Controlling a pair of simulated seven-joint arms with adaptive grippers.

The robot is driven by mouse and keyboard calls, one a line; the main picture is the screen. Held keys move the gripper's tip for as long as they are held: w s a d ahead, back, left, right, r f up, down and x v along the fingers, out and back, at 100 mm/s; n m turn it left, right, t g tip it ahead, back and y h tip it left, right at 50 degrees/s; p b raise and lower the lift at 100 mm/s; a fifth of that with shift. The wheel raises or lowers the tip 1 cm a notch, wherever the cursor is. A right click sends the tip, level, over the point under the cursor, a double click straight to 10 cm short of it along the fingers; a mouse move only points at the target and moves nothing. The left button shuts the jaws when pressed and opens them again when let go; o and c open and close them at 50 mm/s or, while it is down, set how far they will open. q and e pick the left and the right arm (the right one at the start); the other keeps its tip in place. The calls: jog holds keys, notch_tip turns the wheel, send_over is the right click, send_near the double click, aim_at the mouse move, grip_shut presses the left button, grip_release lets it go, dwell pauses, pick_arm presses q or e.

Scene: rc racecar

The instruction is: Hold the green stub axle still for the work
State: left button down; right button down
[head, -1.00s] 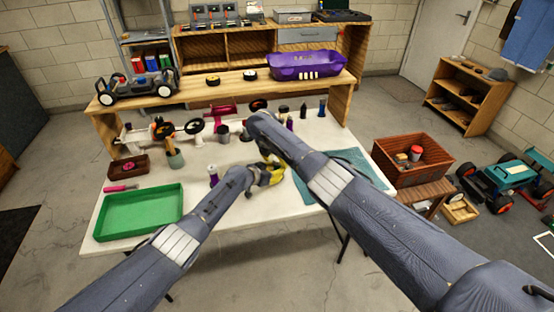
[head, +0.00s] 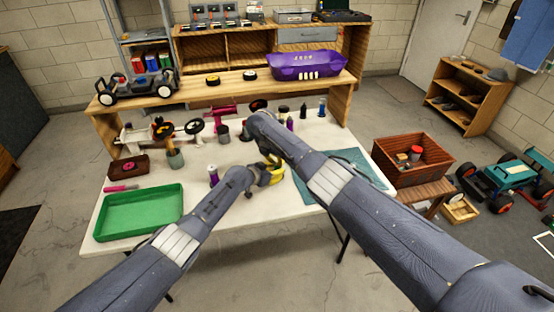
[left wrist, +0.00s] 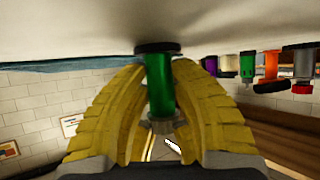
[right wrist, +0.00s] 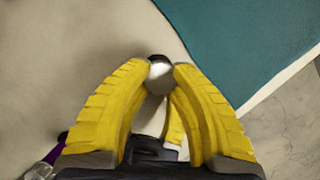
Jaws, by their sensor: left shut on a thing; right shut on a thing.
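The green stub axle (left wrist: 159,85) is between the yellow fingers of my left gripper (left wrist: 158,90) in the left wrist view. It has a black disc at one end, close to the white tabletop, and a grey piece at the other. My left gripper is shut on it. My right gripper (right wrist: 160,78) is shut on a small rounded grey part (right wrist: 160,76) with a dark top; I cannot tell what it belongs to. Part of a yellow finger shows beneath it. In the head view both grippers meet over the table, and my right arm hides much of them.
A green tray (head: 140,212) lies on the table's left side, and a teal mat (head: 362,166) on its right. Bottles, a tool cup (head: 175,159) and a white chassis stand behind. A purple car body (head: 306,66) sits on the shelf. A brown crate (head: 408,178) stands at right.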

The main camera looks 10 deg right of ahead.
jog(key=shift+m, duration=0.7)
jog(key=c, duration=1)
grip_release()
jog(key=shift+h, duration=0.3)
jog(key=shift+a+r, duration=0.1)
jog(key=v, duration=1.1)
jog(key=shift+r, duration=0.4)
